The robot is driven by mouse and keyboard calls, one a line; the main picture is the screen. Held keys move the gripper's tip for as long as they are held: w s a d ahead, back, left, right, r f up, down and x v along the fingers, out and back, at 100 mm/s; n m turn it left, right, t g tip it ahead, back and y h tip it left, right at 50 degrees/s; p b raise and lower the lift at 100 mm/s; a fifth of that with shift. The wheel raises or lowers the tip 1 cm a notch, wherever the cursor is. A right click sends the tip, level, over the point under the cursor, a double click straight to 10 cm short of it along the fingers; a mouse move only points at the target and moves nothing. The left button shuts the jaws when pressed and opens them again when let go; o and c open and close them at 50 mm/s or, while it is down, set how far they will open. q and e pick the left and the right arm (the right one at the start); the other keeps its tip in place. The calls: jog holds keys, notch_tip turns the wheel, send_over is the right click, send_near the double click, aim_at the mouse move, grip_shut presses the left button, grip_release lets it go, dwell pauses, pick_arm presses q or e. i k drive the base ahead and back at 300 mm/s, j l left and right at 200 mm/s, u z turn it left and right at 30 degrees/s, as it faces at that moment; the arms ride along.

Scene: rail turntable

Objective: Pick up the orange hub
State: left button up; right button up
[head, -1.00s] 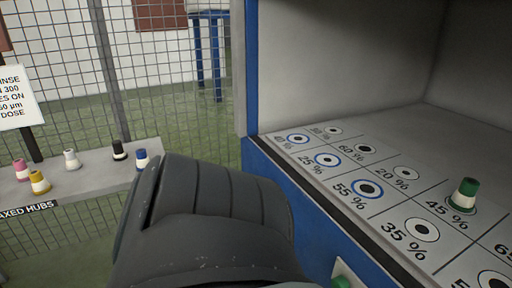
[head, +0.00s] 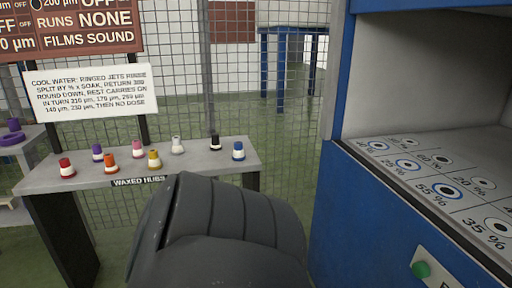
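The orange hub (head: 111,163) stands upright on the grey shelf labelled "WAXED HUBS" (head: 195,163), at the left in the head view. It has an orange top and bottom with a pale band. A purple hub (head: 97,152) stands just behind it to the left, and a yellow hub (head: 154,158) stands to its right. A large dark grey arm link of mine fills the lower middle, in front of the shelf's right part. Neither gripper shows in the head view.
Red (head: 66,168), pink (head: 137,149), white (head: 177,146), black (head: 215,142) and blue (head: 238,151) hubs share the shelf. A sign (head: 92,88) stands behind. A blue cabinet (head: 365,215) with marked cells and a green button (head: 421,269) is at right.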

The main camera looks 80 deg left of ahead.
aim_at(111, 167)
jog(key=u, duration=3.6)
jog(key=j+z, duration=0.25)
jog(key=k+j, duration=0.05)
jog(key=j, duration=0.05)
